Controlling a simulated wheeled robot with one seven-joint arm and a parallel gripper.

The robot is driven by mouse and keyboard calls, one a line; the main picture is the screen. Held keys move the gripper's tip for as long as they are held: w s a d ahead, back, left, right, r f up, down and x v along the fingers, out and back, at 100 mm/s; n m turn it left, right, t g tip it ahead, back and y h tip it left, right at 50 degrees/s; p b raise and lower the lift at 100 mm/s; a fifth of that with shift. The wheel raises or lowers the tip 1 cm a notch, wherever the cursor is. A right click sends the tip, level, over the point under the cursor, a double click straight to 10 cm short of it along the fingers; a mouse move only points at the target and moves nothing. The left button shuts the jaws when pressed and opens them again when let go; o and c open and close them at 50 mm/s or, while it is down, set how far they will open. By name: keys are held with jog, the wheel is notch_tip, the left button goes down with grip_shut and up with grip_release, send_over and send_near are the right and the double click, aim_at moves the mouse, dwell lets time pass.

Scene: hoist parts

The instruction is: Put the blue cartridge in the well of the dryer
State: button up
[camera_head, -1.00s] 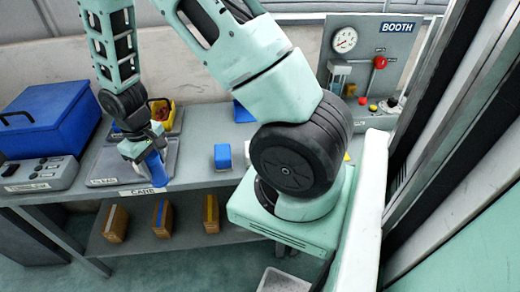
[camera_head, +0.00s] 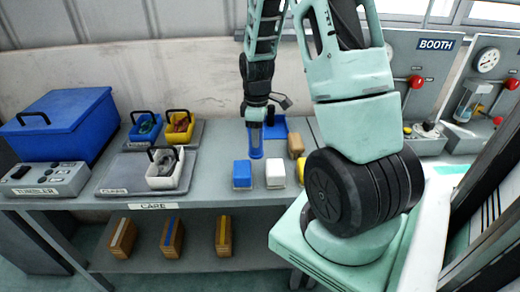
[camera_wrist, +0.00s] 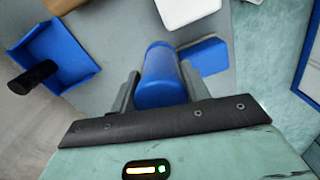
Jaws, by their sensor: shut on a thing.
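The blue cartridge (camera_head: 255,142) is a blue cylinder, upright below my gripper (camera_head: 257,124) in the head view. In the wrist view it (camera_wrist: 162,78) sits between the two fingers of my gripper (camera_wrist: 158,88), which is shut on it. It hangs above the middle of the bench, behind a blue block (camera_head: 242,174). No well is clearly visible.
A white block (camera_head: 275,174) stands beside the blue one. A blue holder (camera_head: 276,127) is behind, with a tan block (camera_head: 296,144) right of it. White (camera_head: 164,170), yellow (camera_head: 180,126) and blue (camera_head: 145,127) trays sit at left, near a big blue box (camera_head: 62,120).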

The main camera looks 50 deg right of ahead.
jog(key=shift+f, duration=2.35)
jog(key=shift+f, duration=0.15)
jog(key=o, duration=1.1)
jog(key=shift+c, duration=0.2)
